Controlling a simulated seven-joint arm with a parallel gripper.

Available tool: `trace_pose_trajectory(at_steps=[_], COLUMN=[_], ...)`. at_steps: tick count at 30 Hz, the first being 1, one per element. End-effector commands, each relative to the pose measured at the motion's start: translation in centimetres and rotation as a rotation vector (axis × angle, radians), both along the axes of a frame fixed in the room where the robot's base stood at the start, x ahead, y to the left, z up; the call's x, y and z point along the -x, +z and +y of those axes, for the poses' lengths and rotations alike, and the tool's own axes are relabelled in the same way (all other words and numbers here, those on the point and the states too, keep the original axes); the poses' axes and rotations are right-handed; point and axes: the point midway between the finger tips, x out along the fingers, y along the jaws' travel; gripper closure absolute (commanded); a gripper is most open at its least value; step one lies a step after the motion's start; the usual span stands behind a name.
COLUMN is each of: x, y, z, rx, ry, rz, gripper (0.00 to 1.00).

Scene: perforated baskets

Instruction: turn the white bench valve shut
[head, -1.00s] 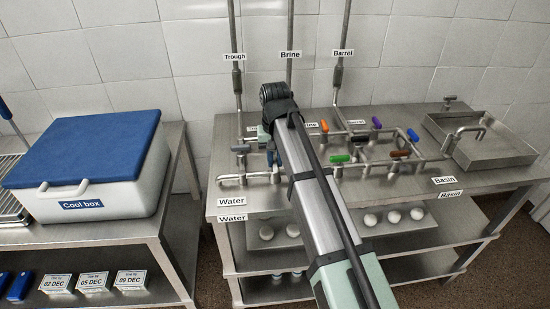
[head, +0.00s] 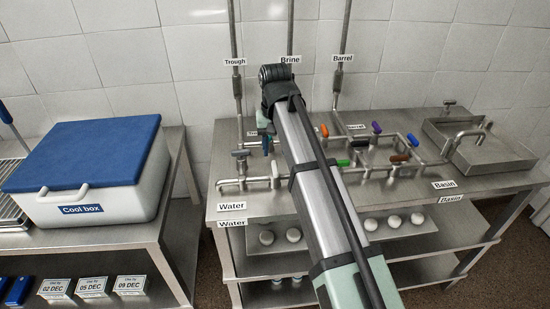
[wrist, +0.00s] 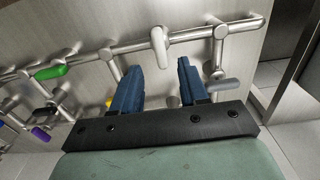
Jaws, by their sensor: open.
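The white bench valve (head: 276,171) is on the front pipe at the left of the pipework bench. In the wrist view its pale lever (wrist: 160,46) lies across the pipe, roughly at a right angle to it. My gripper (wrist: 159,68) is open, with two blue fingers spread and nothing between them. The lever lies just beyond the fingertips, about in line with the gap, and appears apart from them. In the head view my gripper (head: 267,141) is above and behind the lever, its fingers mostly hidden by my wrist.
A grey-handled valve (wrist: 222,85) is close beside the right finger. A green handle (wrist: 50,72) and a purple handle (wrist: 40,134) are to the left. A yellow part (wrist: 108,102) is partly hidden by the left finger. The basin (head: 480,150) is at the bench's right.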

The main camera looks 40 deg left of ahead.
Motion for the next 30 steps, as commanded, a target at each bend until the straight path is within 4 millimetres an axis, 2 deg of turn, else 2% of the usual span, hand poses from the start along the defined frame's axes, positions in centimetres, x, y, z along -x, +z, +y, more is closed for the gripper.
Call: trace_pose_trajectory(at_steps=[1,6,12,18,30], x=[-0.1,-0.1,-0.1,0.0,0.0], y=[1.2,4.3,6.7,7.6,7.7], z=[0.1,0.1,0.1,0.0,0.0], rx=[-0.002,-0.001,0.0,0.0,0.0], ry=[0.0,0.0,0.0,0.0,0.0], rz=[-0.002,-0.001,0.0,0.0,0.0], gripper=[0.56,0.56,0.56,0.56,0.56])
